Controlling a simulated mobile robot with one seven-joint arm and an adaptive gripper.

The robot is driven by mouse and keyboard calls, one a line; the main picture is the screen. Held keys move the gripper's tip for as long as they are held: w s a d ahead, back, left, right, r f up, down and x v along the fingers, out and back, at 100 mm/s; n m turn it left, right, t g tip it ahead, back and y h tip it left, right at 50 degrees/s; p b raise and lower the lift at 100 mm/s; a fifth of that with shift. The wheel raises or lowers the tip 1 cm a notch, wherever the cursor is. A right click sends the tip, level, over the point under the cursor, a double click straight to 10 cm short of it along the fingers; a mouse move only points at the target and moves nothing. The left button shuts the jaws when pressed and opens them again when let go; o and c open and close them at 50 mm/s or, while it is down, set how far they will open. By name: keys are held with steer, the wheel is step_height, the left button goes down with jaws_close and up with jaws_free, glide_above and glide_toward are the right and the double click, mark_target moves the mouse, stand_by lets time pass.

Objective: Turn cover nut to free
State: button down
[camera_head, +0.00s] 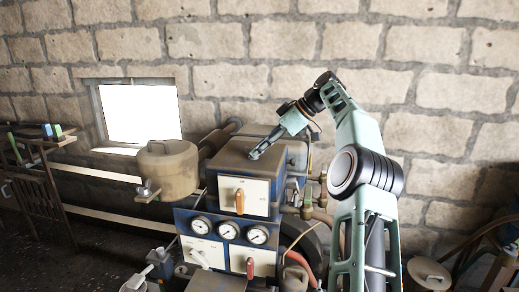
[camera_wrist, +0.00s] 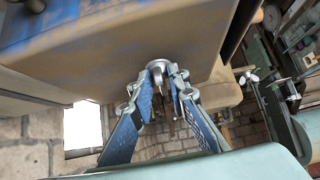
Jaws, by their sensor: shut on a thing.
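My gripper (camera_head: 256,153) reaches down from the right onto the top of the brown and blue engine housing (camera_head: 229,155). In the wrist view, the two blue fingers of my gripper (camera_wrist: 168,72) are closed around a small round grey metal piece, which I take to be the cover nut (camera_wrist: 160,65). It sits against the brown cover surface (camera_wrist: 120,55). The fingertips hide part of the nut, and its thread cannot be seen. In the head view the nut is hidden by my gripper.
A lidded brown pot (camera_head: 167,172) stands left of the housing. A panel with an orange handle (camera_head: 239,200) and several gauges (camera_head: 228,230) face the front. Pipes and valves (camera_head: 306,200) crowd the right side, near my arm. A stone wall (camera_head: 270,75) is behind.

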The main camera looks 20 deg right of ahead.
steer(key=shift+f, duration=0.1)
steer(key=c, duration=1.8)
jaws_free()
steer(key=shift+c, duration=0.2)
steer(key=shift+s+d+r, duration=0.15)
steer(key=shift+d+r, duration=0.05)
steer(key=shift+r, duration=0.1)
steer(key=s+d, duration=0.6)
steer(key=d, duration=0.4)
steer(key=shift+s+d+r, duration=0.15)
steer(key=shift+s+d, duration=0.05)
steer(key=shift+s, duration=0.2)
